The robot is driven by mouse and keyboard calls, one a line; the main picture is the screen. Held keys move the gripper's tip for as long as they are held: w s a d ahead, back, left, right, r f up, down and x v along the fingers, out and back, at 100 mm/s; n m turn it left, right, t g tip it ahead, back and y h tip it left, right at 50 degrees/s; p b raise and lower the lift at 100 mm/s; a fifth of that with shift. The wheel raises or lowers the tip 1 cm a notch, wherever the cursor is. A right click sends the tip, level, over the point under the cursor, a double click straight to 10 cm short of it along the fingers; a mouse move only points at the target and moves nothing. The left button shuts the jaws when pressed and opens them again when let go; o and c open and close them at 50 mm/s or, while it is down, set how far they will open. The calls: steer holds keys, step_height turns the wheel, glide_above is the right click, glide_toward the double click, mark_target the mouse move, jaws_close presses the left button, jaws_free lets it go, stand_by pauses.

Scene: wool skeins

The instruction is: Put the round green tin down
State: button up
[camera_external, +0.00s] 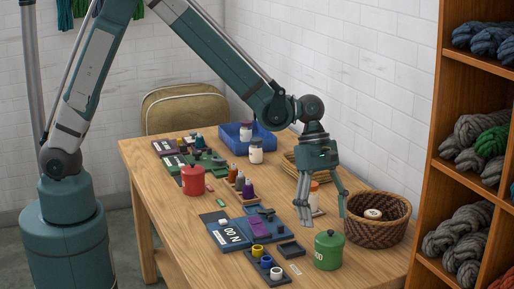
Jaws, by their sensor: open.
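The round green tin (329,252) stands upright on the wooden table (190,239) near its front right corner. It has a lid with a small knob and white marking on its side. My gripper (323,218) points down above and slightly behind the tin. Its fingers are spread open with nothing between them. The fingertips look apart from the tin, though the exact gap in depth is hard to tell.
A brown wicker basket (377,229) stands right of the tin. A row of small spools (265,262) and a dark tray (291,248) lie to its left. A red tin (193,180), a blue bin (262,139) and bottles stand farther back. Shelves of wool (446,100) rise at right.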

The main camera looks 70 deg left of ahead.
steer(key=shift+v, duration=1.1)
steer(key=s+a+r+m+t+y, duration=0.1)
steer(key=s+a+r+m+t, duration=0.1)
steer(key=s+a+r+m, duration=0.45)
steer(key=s+a+r+m+t+y, duration=0.15)
steer(key=s+a+r, duration=0.25)
steer(key=a+r, duration=0.65)
steer(key=s+a+r+m+t+y, duration=0.1)
steer(key=s+a+m+t+y, duration=0.1)
steer(key=s+a+m, duration=0.8)
steer(key=shift+s+a+t, duration=0.85)
steer(key=shift+s+a, duration=2.8)
steer(key=shift+s, duration=0.2)
